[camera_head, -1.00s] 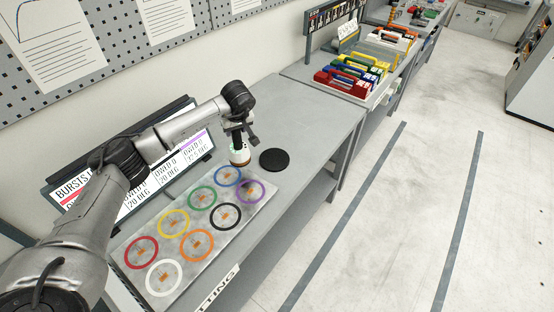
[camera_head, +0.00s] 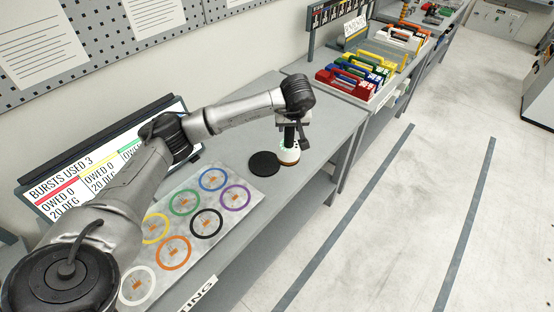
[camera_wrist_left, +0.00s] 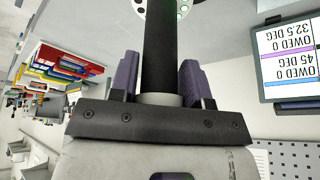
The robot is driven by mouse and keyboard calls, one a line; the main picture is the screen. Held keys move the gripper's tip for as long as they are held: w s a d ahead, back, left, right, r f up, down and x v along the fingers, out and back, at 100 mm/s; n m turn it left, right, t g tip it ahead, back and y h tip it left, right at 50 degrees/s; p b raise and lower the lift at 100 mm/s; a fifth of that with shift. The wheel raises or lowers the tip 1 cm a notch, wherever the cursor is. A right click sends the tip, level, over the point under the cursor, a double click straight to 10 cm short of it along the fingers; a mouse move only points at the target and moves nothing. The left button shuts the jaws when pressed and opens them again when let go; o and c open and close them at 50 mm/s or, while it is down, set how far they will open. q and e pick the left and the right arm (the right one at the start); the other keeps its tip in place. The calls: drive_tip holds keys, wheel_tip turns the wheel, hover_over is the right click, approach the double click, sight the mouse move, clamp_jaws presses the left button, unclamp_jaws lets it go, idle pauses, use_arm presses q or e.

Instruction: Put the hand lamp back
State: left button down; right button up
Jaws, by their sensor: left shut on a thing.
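The hand lamp (camera_head: 289,155) has a dark handle and a white round head with a green glow and a brownish lower rim. My left gripper (camera_head: 291,125) is shut on its handle and holds it upright, head down, over the grey bench. In the left wrist view the black handle (camera_wrist_left: 160,50) stands between the two fingers of the left gripper (camera_wrist_left: 160,80). A black round pad (camera_head: 263,164) lies on the bench just left of the lamp head. I cannot tell whether the head touches the bench. My right gripper is not in view.
A grey plate (camera_head: 226,221) with several coloured rings lies nearer on the bench. A screen (camera_head: 60,190) stands behind my left arm. Coloured cases (camera_head: 350,80) sit on the farther bench.

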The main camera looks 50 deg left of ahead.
use_arm(q)
drive_tip(key=shift+w+d+r, duration=0.1)
drive_tip(key=shift+w+d, duration=0.1)
drive_tip(key=shift+s+a, duration=0.15)
drive_tip(key=shift+a, duration=0.05)
drive_tip(key=s+a+f, duration=0.2)
drive_tip(key=a+f, duration=0.9)
drive_tip(key=shift+s+p, duration=0.35)
drive_tip(key=shift+s, duration=0.05)
drive_tip(key=shift+f, duration=0.1)
drive_tip(key=shift+f, duration=0.1)
drive_tip(key=c, duration=0.6)
unclamp_jaws()
